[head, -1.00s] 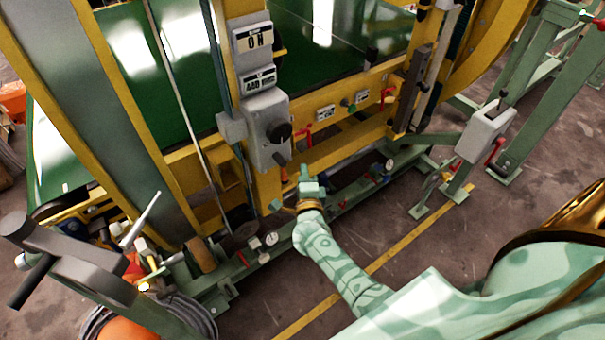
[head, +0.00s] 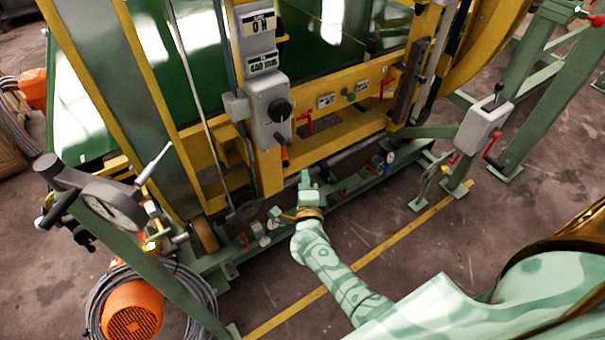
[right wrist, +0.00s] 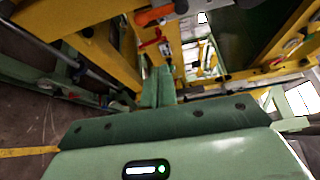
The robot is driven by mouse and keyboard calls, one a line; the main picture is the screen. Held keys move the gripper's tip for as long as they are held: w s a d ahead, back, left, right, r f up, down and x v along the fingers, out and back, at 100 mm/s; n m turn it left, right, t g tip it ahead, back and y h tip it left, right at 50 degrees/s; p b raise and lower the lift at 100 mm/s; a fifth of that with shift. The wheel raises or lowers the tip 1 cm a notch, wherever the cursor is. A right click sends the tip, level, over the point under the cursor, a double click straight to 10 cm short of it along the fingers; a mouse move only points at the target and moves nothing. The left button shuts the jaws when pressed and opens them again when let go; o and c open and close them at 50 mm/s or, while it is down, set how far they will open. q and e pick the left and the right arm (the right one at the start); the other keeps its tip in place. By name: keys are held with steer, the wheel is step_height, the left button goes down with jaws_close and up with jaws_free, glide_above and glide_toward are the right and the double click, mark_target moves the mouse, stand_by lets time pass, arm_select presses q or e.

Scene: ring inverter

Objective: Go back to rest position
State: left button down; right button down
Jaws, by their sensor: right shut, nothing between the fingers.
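My right arm comes in from the lower right of the head view. My right gripper (head: 305,180) is shut and empty, low in front of the yellow frame, just below the grey switch box (head: 268,112) and its lever. In the right wrist view the shut fingers (right wrist: 158,80) point towards the yellow beams, apart from them as far as I can tell. My left arm and gripper are not in view.
The yellow and green ring machine (head: 350,135) fills the back. A gauge stand (head: 112,205) and an orange motor (head: 132,308) are at lower left. A green stand with a control box (head: 482,128) is at right. Floor with a yellow line (head: 370,270) lies open in front.

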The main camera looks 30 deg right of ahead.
steer(key=s+a+r+n+g+y, duration=0.15)
steer(key=s+a+n+y, duration=0.3)
steer(key=n, duration=0.55)
steer(key=s+a+n+g+y, duration=0.25)
steer(key=s+n+y, duration=0.25)
steer(key=n, duration=0.6)
steer(key=s+d+r+n+g+h, duration=0.3)
steer(key=s+d+n, duration=0.2)
steer(key=s, duration=0.4)
steer(key=s+d+r+n+g+h, duration=0.25)
steer(key=s+d+n+h, duration=0.2)
steer(key=s, duration=0.35)
steer(key=s+a+f+g+y, duration=0.2)
steer(key=s+a+f, duration=0.1)
steer(key=f, duration=1.1)
steer(key=s+a+f+g+y, duration=0.15)
steer(key=s+f, duration=0.25)
steer(key=f, duration=1)
steer(key=s+f+m+g+y, duration=0.1)
steer(key=s+f, duration=0.5)
steer(key=s, duration=0.3)
steer(key=s+f+m+g+y, duration=0.1)
steer(key=s+f+m, duration=0.1)
steer(key=s+f, duration=0.4)
steer(key=s, duration=0.3)
steer(key=shift+s+a+f, duration=0.15)
steer(key=shift+s+f, duration=0.05)
steer(key=shift+f, duration=0.05)
